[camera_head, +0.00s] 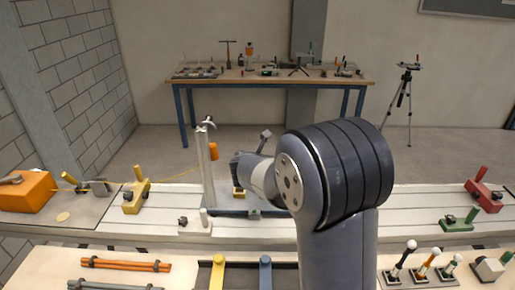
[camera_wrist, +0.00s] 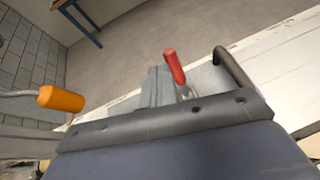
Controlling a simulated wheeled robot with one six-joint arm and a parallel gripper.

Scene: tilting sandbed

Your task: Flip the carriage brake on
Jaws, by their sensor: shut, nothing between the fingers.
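The carriage (camera_head: 225,211) is a blue-grey plate on the white rails, with a tall pale post (camera_head: 206,170) and an orange grip (camera_head: 213,151). An orange grip (camera_wrist: 62,99) also shows at the left of the wrist view. In the wrist view a red-handled lever (camera_wrist: 175,67) sticks up at a tilt beside a dark curved bar (camera_wrist: 233,68); I cannot tell for certain whether it is the brake. In the head view my gripper (camera_head: 236,168) is shut and empty, just right of the post and above the plate. It and my arm hide part of the carriage.
A yellow block with a lever (camera_head: 136,197) stands on the rails at left, and an orange box (camera_head: 27,192) beyond it. Red (camera_head: 483,195) and green (camera_head: 459,220) clamps are at right. Several tools lie on the front bench. A workbench (camera_head: 270,82) stands behind.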

